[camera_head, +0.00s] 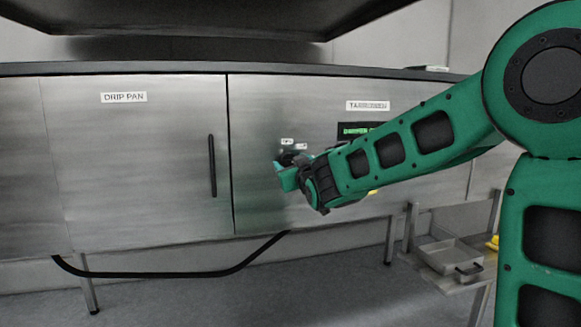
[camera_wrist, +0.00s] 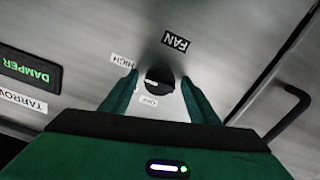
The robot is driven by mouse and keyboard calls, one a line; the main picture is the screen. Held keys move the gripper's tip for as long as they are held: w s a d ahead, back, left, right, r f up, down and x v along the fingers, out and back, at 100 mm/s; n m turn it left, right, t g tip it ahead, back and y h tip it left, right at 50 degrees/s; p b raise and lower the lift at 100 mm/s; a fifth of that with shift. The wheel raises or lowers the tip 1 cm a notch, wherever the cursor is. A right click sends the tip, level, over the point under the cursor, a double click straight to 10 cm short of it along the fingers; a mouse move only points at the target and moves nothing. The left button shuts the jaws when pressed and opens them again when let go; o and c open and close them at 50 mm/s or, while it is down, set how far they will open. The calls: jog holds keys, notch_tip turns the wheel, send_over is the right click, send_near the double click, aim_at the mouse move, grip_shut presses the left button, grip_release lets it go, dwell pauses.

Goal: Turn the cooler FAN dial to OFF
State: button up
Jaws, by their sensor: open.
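The FAN dial (camera_wrist: 159,80) is a dark round knob on a steel panel, seen in the wrist view under a FAN label (camera_wrist: 176,42). A HIGH label (camera_wrist: 122,60) and an OFF label (camera_wrist: 149,101) sit beside it. My gripper (camera_wrist: 160,84) is open, its two green fingers on either side of the dial; I cannot tell whether they touch it. In the head view my gripper (camera_head: 282,174) is at the right-hand cabinet panel (camera_head: 262,120) and hides most of the dial.
A green-lit DAMPER display (camera_wrist: 30,71) is beside the dial. A black vertical handle (camera_head: 212,165) is on the DRIP PAN door (camera_head: 130,150) to the left. A dark hood (camera_head: 200,18) hangs above. A small table with a metal tray (camera_head: 447,257) stands at lower right.

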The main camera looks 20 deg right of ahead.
jog(key=c, duration=1)
jog(key=shift+d, duration=0.1)
jog(key=shift+c, duration=0.2)
